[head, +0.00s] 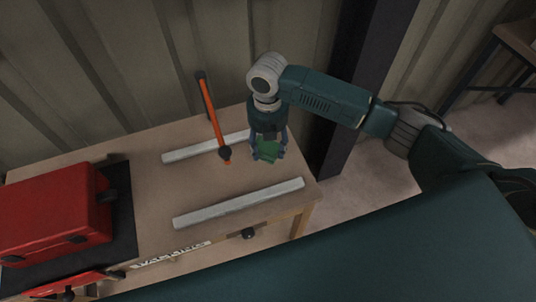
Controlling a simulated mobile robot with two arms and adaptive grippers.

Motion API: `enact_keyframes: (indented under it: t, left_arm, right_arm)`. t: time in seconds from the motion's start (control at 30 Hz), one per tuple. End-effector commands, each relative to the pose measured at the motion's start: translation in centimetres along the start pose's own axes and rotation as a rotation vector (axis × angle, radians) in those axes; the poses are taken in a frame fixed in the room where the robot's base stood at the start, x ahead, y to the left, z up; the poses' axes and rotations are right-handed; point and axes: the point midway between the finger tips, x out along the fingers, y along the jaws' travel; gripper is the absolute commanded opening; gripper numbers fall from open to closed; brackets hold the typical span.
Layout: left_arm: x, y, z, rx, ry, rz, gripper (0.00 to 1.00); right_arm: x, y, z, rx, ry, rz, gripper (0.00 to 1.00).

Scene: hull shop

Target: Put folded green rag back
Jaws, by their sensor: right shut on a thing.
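The folded green rag (267,150) is in the head view, at the right end of the wooden table. My right gripper (268,153) points down and is shut on the rag, with a finger on each side of it. The gripper hides part of the rag. I cannot tell whether the rag touches the tabletop. My left gripper is not in view.
Two pale bars (240,203) lie on the table (150,195), one behind the other. An orange-handled tool (212,112) leans across the rear bar. A red toolbox (55,215) stands on a dark mat at left. A dark post (365,80) rises behind the table's right end.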

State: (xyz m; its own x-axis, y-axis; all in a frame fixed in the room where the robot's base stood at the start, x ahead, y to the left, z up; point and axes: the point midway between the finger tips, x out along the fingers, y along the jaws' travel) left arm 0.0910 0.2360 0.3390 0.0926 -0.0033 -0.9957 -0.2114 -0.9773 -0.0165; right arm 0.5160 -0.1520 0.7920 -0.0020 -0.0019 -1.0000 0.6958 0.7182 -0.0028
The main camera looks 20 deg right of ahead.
Motion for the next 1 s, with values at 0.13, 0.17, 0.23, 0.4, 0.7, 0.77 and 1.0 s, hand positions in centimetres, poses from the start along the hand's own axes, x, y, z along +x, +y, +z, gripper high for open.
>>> enact_keyframes:
  t: [0.13, 0.17, 0.23, 0.4, 0.7, 0.77, 1.0]
  left_arm:
    - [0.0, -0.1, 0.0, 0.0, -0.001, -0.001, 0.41]
    - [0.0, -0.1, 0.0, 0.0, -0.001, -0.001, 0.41]
    - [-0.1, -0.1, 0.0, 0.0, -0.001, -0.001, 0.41]
    - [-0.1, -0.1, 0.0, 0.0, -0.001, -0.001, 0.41]
    - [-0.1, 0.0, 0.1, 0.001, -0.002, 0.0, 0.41]
    - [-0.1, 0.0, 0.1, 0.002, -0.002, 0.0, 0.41]
    - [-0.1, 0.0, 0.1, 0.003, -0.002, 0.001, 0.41]
  right_arm:
    - [1.1, 0.0, 0.0, 0.002, 0.0, 0.001, 0.32]
    - [1.3, 0.0, 0.0, 0.002, 0.0, 0.0, 0.32]
    - [1.9, 0.0, 0.0, 0.002, 0.0, -0.001, 0.32]
    - [4.5, 0.0, 0.0, 0.002, 0.001, -0.002, 0.32]
    - [5.2, 0.1, 0.0, 0.001, -0.001, 0.002, 0.32]
    - [5.3, 0.1, 0.0, 0.001, -0.001, 0.001, 0.32]
    - [5.6, 0.0, 0.0, 0.001, -0.001, 0.001, 0.71]
